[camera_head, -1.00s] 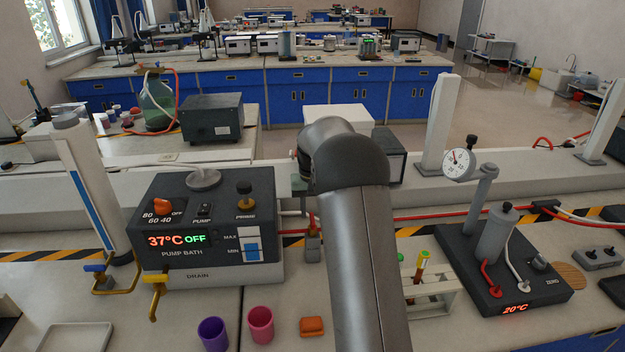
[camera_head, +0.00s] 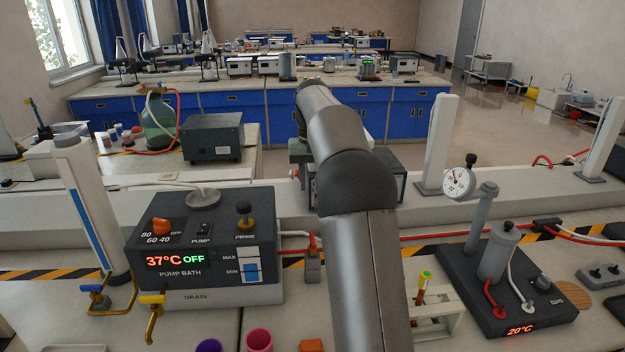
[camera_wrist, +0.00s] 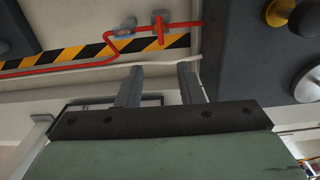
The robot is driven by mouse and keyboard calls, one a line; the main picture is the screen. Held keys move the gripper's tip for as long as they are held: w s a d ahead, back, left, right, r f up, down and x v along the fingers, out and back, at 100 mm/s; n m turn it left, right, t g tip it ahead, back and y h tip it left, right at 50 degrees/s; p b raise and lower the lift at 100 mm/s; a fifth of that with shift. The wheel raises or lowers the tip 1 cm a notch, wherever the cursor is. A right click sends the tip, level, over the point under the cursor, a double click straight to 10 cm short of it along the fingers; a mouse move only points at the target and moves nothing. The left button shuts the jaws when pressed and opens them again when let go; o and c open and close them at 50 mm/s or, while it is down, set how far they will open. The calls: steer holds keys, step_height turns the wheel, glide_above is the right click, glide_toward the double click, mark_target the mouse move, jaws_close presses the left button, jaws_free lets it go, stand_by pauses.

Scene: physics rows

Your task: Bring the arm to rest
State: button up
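My gripper shows in the wrist view (camera_wrist: 158,88). Its two grey fingers stand apart with nothing between them, so it is open and empty. Beyond the fingers are a bench surface, a red tube and black-and-yellow striped tape. In the head view my arm rises from the bottom middle, bends at a dark elbow and reaches away over the bench; the gripper's fingers are hidden there.
The pump bath (camera_head: 205,248) stands left of my arm, with a purple cup (camera_head: 208,346) and pink cup (camera_head: 258,340) in front. A tube rack (camera_head: 437,312) and the 20°C device (camera_head: 510,280) are at right. A white post (camera_head: 437,143) stands behind.

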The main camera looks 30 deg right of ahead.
stand_by(0.3)
steer(key=s+a+f+n, duration=0.1)
steer(key=s+a+f, duration=0.1)
steer(key=s+a, duration=0.7)
steer(key=s+a+f+n, duration=0.25)
steer(key=s+a, duration=0.35)
steer(key=s, duration=0.8)
steer(key=s+a+f, duration=0.3)
steer(key=s+f, duration=0.5)
steer(key=s, duration=0.5)
steer(key=shift+n+t, duration=0.3)
steer(key=shift+n, duration=0.05)
